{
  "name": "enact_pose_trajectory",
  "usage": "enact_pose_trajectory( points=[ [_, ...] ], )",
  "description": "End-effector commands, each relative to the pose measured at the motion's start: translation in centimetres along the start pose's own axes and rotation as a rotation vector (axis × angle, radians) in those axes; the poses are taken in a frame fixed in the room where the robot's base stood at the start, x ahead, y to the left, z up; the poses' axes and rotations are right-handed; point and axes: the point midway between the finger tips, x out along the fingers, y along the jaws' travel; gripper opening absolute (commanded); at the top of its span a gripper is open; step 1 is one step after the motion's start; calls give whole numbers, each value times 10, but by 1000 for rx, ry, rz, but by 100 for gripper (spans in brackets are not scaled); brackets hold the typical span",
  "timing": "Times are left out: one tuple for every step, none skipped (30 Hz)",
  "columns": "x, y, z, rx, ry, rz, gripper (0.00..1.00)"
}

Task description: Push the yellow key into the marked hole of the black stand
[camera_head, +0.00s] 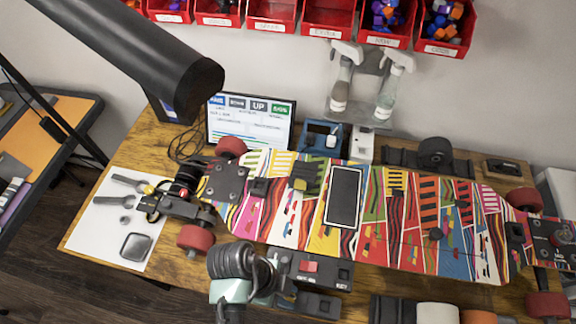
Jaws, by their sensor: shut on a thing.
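My gripper (268,285) is at the bottom middle, in front of the skateboard. The teal-and-black wrist (240,270) above it covers most of its fingers. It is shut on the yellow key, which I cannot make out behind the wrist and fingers. The black stand (335,272) lies at the near edge of the table, just right of my gripper, with a red mark (309,266) and small pale lettering on top. The gripper's fingers are close to the stand's left end. I cannot tell whether the key touches the stand or is in a hole.
A colourful skateboard (400,235) with red wheels (195,238) lies just behind, crossing the wooden table. A white tool sheet (90,235) is at left. A screen (250,122), spray bottles (388,88) and red bins (327,18) stand behind. A black rack (385,308) with rolls is at lower right.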

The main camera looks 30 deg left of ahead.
Motion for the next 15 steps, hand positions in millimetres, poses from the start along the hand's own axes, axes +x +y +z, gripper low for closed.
enact_pose_trajectory(
  points=[
    [1,0,0,0,0,0,0],
    [1,0,0,0,0,0,0],
    [2,0,1,0,0,0,0],
    [2,0,1,0,0,0,0],
    [2,0,1,0,0,0,0],
    [3,0,1,0,0,0,0],
    [3,0,1,0,0,0,0],
    [4,0,2,0,0,0,0],
    [4,0,2,0,0,0,0],
    [4,0,2,0,0,0,0],
    [5,0,2,0,0,0,0],
    [5,0,2,0,0,1,0],
    [6,0,2,0,0,1,0],
    [6,0,2,0,0,1,0],
    [6,0,3,0,0,1,0]
  ],
)
